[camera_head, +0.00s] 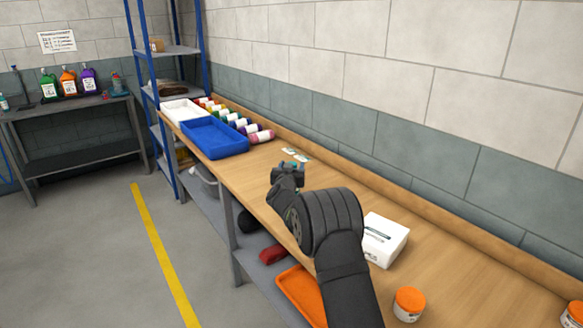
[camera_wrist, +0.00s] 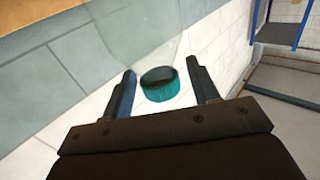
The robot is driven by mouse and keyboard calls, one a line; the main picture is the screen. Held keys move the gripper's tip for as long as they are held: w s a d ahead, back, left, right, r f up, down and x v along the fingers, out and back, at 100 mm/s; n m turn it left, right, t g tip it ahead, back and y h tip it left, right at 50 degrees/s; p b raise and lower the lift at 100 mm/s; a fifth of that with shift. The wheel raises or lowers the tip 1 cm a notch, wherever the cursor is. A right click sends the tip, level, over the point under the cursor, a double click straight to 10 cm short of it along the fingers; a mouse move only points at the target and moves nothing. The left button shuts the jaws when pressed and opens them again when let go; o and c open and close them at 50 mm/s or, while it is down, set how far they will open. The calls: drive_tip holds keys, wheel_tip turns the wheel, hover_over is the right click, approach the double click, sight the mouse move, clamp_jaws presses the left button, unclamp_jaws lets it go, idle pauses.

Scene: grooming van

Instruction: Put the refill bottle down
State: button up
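The refill bottle (camera_wrist: 145,45) shows in the wrist view as a clear, see-through body with a teal cap (camera_wrist: 160,90). The cap lies between the two fingers, and the clear body reaches away past the fingertips toward the top of the picture. In the head view my gripper (camera_head: 287,170) is over the middle of the wooden bench (camera_head: 262,165). The bottle is hard to make out there, and I cannot tell whether it touches the bench.
Small pale labelled items (camera_head: 294,154) show just beyond my gripper. A blue tray (camera_head: 215,140), a white tray (camera_head: 182,110) and a row of coloured bottles (camera_head: 240,122) are farther along. A white box (camera_head: 384,240) and an orange-lidded jar (camera_head: 408,303) stand nearer. Bare bench lies between.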

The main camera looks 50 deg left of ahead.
drive_tip(key=shift+r, duration=0.1)
drive_tip(key=shift+s+d+r, duration=0.1)
drive_tip(key=shift+s+d, duration=0.25)
drive_tip(key=shift+s, duration=0.05)
drive_tip(key=v, duration=1.1)
drive_tip(key=shift+w, duration=0.1)
drive_tip(key=x, duration=1.2)
drive_tip(key=shift+d, duration=0.1)
idle(0.5)
